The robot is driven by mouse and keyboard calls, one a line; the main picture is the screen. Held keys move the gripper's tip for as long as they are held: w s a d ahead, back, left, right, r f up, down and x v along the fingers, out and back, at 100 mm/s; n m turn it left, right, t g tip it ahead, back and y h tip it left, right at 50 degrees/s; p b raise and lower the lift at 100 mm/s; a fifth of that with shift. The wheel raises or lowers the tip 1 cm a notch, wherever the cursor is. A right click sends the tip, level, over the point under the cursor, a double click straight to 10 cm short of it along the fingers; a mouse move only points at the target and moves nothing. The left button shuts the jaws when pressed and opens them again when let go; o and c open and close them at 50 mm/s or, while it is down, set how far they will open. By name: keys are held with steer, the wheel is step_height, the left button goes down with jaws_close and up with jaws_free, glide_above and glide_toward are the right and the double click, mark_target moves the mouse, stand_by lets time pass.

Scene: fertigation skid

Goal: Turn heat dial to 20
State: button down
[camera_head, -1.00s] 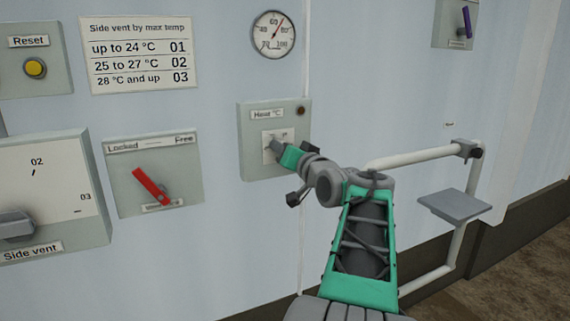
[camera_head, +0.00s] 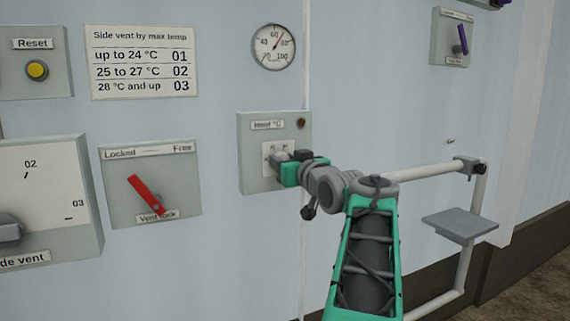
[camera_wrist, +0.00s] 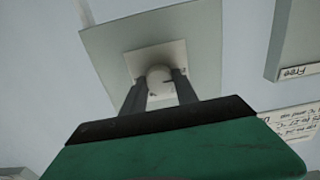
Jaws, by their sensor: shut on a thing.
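The heat dial sits on a grey-green panel (camera_head: 258,183) labelled "Heat °C", with a small dark round lamp (camera_head: 301,123) at its upper right. In the wrist view the dial's pale round knob (camera_wrist: 159,76) stands on a white square plate (camera_wrist: 135,62). My gripper (camera_head: 285,160) is at the panel, its two dark fingers on either side of the knob, shut on it. The gripper covers most of the dial's scale in the head view, and the numbers and pointer are too small or hidden to read.
A round gauge (camera_head: 273,47) is above the panel. A red lever (camera_head: 146,195) on the Locked/Free panel (camera_head: 113,198) is to the left. A white pipe rail (camera_head: 425,172) with a grey plate (camera_head: 460,223) stands at right. A purple-handled switch (camera_head: 462,40) is at upper right.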

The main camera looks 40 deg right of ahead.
steer(key=c, duration=0.9)
jaws_free()
steer(key=shift+c, duration=0.2)
steer(key=shift+s, duration=0.15)
steer(key=v, duration=0.7)
steer(key=shift+s+p, duration=0.3)
steer(key=shift+p, duration=0.05)
steer(key=shift+a, duration=0.15)
